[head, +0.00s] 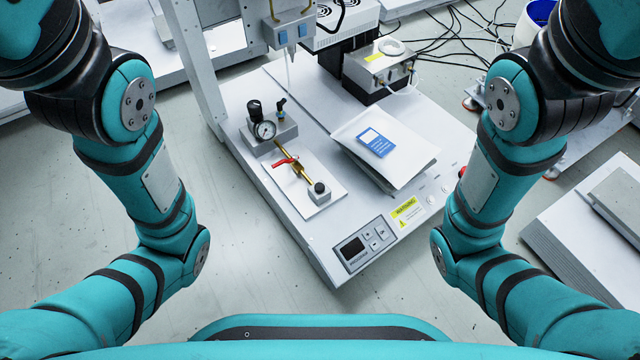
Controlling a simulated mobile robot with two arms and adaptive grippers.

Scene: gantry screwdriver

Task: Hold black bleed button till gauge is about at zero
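The round gauge (264,130) has a white dial and sits on a grey block at the left side of the white machine. Its needle is too small to read. A black cap-like button (319,187) sits on a small block at the near end of a brass fitting (297,170). A red lever (284,162) is on that fitting. A black knob (255,108) stands just behind the gauge. Nothing touches the button. Both my arms come in from the sides, but neither gripper is in the picture.
A control panel (367,245) with a dark display is on the machine's front. A tilted white plate (399,162) with a blue card (376,143) lies to the right. The gantry column (198,60) rises at the left. Floor is clear in front.

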